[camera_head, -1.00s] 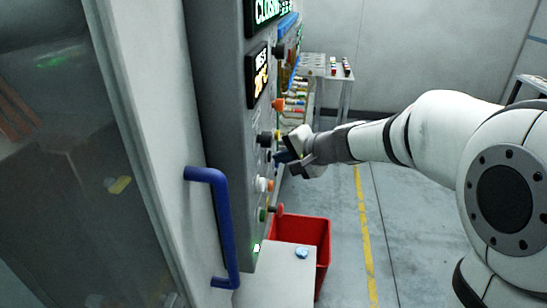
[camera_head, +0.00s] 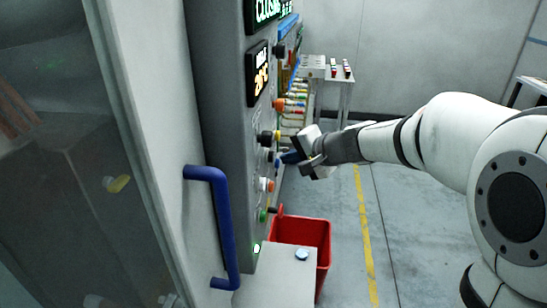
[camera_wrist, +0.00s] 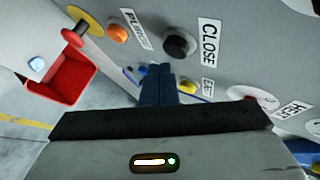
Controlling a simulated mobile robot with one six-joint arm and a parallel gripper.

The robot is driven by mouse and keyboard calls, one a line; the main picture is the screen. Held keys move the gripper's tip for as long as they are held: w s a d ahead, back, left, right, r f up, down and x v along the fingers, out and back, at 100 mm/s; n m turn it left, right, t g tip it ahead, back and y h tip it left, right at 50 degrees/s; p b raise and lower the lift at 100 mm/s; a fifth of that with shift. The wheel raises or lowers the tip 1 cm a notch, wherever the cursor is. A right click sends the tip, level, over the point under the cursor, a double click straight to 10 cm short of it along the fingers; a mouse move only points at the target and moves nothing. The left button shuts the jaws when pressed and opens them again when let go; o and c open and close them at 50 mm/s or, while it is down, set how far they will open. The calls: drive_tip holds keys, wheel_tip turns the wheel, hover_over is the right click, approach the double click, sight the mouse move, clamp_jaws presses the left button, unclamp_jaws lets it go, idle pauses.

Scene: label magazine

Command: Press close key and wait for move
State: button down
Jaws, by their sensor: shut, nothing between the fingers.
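The close key is a black round button (camera_wrist: 180,45) beside the white CLOSE label (camera_wrist: 209,42) in the wrist view. My gripper (camera_wrist: 157,82) is shut and empty. Its dark blue fingers point at the panel, and their tips appear just below and left of the close key, apart from it in the picture. In the head view my gripper (camera_head: 288,157) is beside the grey control panel (camera_head: 226,130), at the row of buttons; I cannot make out the close key there. The green display (camera_head: 265,10) at the top reads "CLOS…", its end unclear.
An orange button (camera_wrist: 118,34), a yellow button (camera_wrist: 187,87) by EJECT, and a red knob (camera_wrist: 75,34) sit near the close key. A blue handle (camera_head: 220,225) projects from the machine. A red bin (camera_head: 318,240) stands below. The floor to the right is clear.

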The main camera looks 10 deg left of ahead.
drive_tip(key=d+b, duration=0.1)
drive_tip(key=d, duration=0.4)
drive_tip(key=shift+s, duration=0.1)
idle(0.6)
drive_tip(key=s+d+f+n+g+h, duration=0.1)
drive_tip(key=s+d+f+n+h, duration=0.1)
drive_tip(key=s, duration=0.6)
drive_tip(key=s+d+f+n+g+h, duration=0.1)
drive_tip(key=s+d+f+n+h, duration=0.1)
drive_tip(key=s+d+f+h, duration=0.2)
drive_tip(key=s+d+f+n+g+h, duration=0.1)
drive_tip(key=s+d+f+g+h, duration=0.1)
drive_tip(key=s+d, duration=0.6)
drive_tip(key=s+f+h, duration=0.1)
drive_tip(key=s, duration=0.4)
drive_tip(key=shift+s+d+n, duration=0.15)
drive_tip(key=shift+n, duration=0.25)
drive_tip(key=shift+f, duration=0.1)
